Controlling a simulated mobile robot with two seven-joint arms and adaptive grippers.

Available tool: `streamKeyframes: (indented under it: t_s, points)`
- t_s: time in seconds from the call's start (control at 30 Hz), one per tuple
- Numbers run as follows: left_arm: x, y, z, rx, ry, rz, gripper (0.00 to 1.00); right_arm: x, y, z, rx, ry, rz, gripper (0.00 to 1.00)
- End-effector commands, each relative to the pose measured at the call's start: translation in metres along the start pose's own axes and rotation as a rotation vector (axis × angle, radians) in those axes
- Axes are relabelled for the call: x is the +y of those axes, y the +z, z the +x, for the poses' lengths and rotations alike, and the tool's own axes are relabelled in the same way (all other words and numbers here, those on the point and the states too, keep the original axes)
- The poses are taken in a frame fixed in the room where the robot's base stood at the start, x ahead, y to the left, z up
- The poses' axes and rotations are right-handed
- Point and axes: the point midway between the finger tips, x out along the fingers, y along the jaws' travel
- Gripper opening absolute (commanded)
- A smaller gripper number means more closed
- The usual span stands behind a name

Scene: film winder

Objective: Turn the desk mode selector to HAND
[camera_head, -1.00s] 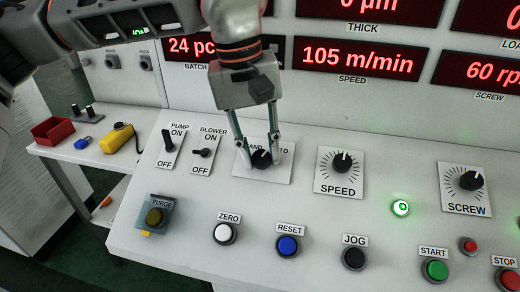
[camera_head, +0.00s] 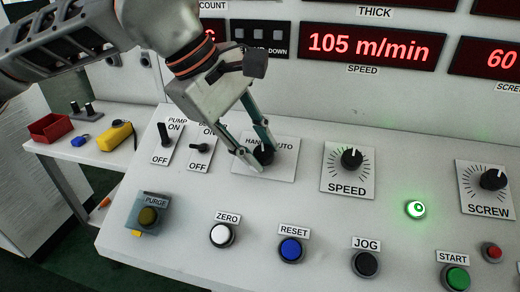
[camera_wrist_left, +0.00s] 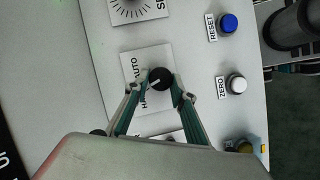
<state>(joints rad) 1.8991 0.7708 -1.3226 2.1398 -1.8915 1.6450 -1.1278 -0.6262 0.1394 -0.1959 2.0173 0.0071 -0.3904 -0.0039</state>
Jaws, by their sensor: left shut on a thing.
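The desk mode selector (camera_head: 265,157) is a black round knob on a white plate (camera_head: 284,170) lettered HAND at left and AUTO at right. My left gripper (camera_head: 262,160) comes down from the upper left, tilted, with its fingers shut on the knob from both sides. The left wrist view shows the knob (camera_wrist_left: 160,78) between the fingertips (camera_wrist_left: 161,82). There its white mark points toward the lettered side, slightly toward HAND. The fingers partly cover the lettering in the head view. My right gripper is in neither view.
The BLOWER switch (camera_head: 200,148) and PUMP switch (camera_head: 164,134) stand close left of the fingers. The SPEED knob (camera_head: 352,159) is to the right. ZERO (camera_head: 222,235), RESET (camera_head: 291,249) and JOG (camera_head: 366,263) buttons line the front. Displays rise behind.

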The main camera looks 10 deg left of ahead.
Motion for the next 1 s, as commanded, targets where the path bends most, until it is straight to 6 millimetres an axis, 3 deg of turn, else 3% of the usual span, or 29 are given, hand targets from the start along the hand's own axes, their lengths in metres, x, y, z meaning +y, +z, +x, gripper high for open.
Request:
streamKeyframes:
  t_s: [0.4,0.97,1.0]
  points:
    - [-0.0022,-0.0002,0.001,0.0,0.083,-0.176,0.03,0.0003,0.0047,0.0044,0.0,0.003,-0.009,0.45]
    - [-0.0021,0.0002,-0.0001,0.001,0.095,-0.203,0.03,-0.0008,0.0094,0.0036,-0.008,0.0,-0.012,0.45]
    - [-0.0021,0.0002,-0.0001,0.001,0.095,-0.203,0.32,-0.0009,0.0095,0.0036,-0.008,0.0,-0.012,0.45]
